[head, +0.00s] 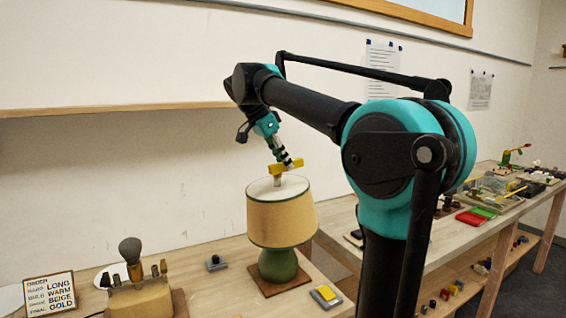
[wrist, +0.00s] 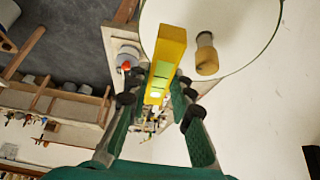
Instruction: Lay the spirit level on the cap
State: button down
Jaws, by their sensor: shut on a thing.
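A yellow spirit level (head: 285,167) is shut in my gripper (head: 292,161), held over the lamp. In the wrist view the yellow bar (wrist: 168,55) with its pale green vial lies between my fingers (wrist: 156,92). The lamp's beige shade (head: 283,220) stands on a green base (head: 278,265). Its white round top (head: 262,188) looks like the cap. A tan knob (wrist: 207,55) stands up from this top, beside the level in the wrist view. I cannot tell whether the level touches the knob or the top.
A sign (head: 50,296) and a wooden block with a grey bulb (head: 130,249) stand at the left. A small grey block (head: 215,262) and a yellow-grey block (head: 326,296) lie near the lamp. A second table with red and green items (head: 474,217) is at the right.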

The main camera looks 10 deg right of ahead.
jog(key=shift+f, duration=3.3)
jog(key=c, duration=1.3)
grip_release()
jog(key=shift+o, duration=0.2)
jog(key=v, duration=1.2)
